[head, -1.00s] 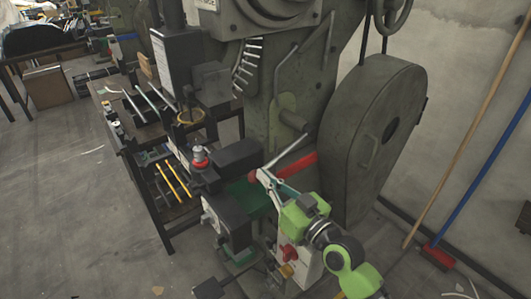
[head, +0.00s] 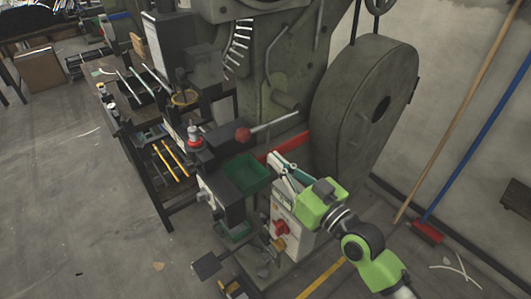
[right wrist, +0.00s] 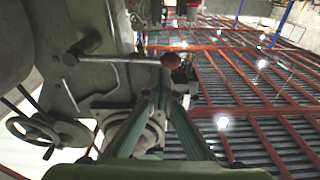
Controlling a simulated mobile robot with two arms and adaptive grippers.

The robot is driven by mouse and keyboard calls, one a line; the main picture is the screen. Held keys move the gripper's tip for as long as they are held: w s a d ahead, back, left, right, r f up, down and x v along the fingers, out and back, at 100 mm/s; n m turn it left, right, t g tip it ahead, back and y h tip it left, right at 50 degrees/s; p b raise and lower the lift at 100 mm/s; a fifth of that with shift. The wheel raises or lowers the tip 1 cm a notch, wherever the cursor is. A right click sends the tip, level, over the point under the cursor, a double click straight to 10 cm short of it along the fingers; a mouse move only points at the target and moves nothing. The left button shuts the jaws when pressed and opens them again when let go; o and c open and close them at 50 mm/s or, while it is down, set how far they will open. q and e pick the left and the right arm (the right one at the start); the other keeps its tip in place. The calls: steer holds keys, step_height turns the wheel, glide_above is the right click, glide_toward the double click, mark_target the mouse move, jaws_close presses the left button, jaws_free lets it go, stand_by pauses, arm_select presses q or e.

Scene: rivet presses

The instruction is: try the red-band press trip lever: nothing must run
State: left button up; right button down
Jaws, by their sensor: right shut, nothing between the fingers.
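The trip lever (head: 274,123) is a bare metal rod with a red ball knob (head: 243,135), reaching out from the grey-green press (head: 290,65). A red band (head: 284,146) crosses the press just below it. My right gripper (head: 273,158) is shut and empty, its tips below and to the right of the knob, apart from it in the head view. In the right wrist view the knob (right wrist: 171,60) and rod (right wrist: 115,58) lie just beyond the fingertips (right wrist: 163,82). The large flywheel guard (head: 365,100) stands behind. My left gripper is not in view.
A green tray (head: 246,174) sits left of my right gripper. A control box with red and yellow knobs (head: 280,228) is below it. A foot pedal (head: 206,265) is near the floor. A bench (head: 165,218) stands left; brooms (head: 470,145) lean at right.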

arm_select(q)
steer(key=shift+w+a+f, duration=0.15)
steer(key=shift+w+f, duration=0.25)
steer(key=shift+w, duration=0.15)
arm_select(e)
steer(key=v, duration=0.4)
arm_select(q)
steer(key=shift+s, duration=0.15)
